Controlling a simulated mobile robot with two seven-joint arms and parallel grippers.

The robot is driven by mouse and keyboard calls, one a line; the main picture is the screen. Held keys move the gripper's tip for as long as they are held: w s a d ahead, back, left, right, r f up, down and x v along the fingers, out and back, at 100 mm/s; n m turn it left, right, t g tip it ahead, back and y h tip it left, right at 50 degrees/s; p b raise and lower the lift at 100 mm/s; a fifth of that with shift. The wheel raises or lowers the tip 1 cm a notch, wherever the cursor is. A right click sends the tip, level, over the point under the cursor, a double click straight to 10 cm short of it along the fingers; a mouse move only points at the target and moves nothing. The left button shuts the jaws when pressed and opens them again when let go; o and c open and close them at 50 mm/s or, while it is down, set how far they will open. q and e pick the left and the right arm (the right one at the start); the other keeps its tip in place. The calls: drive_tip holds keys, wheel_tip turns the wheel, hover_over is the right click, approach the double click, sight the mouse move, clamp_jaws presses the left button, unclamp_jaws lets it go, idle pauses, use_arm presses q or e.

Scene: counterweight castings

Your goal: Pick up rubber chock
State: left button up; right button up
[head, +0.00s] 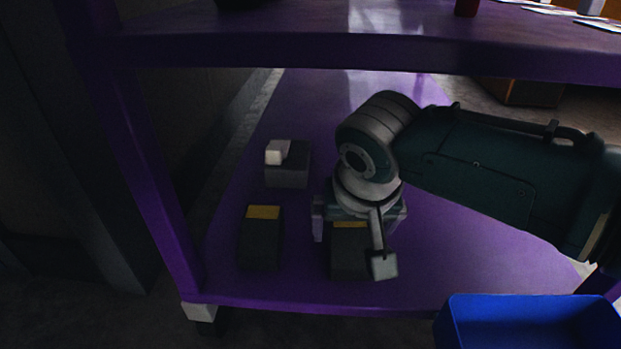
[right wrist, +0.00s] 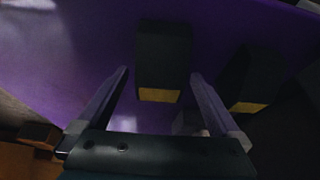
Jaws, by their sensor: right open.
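Two dark rubber chocks with yellow end bands lie on the lower purple shelf. One chock (head: 348,262) is at the right, partly hidden by my right gripper (head: 350,250); the other chock (head: 260,246) lies to its left, apart from it. In the right wrist view my right gripper (right wrist: 160,73) is open, its fingers apart on either side of the nearer chock (right wrist: 163,58). Gaps show between fingers and chock; I cannot tell its exact height above the shelf. The other chock (right wrist: 252,80) is outside the fingers. My left gripper is not in view.
A grey block with a white piece on it (head: 287,172) sits behind the left chock. The upper purple shelf (head: 300,52) spans above my arm. A blue bin (head: 530,320) stands at the front right. The lower shelf (head: 470,255) is bare at the right.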

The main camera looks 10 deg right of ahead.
drive_tip(key=shift+c, duration=0.2)
drive_tip(key=shift+w, duration=0.1)
clamp_jaws()
idle(0.4)
drive_tip(key=shift+r, duration=0.1)
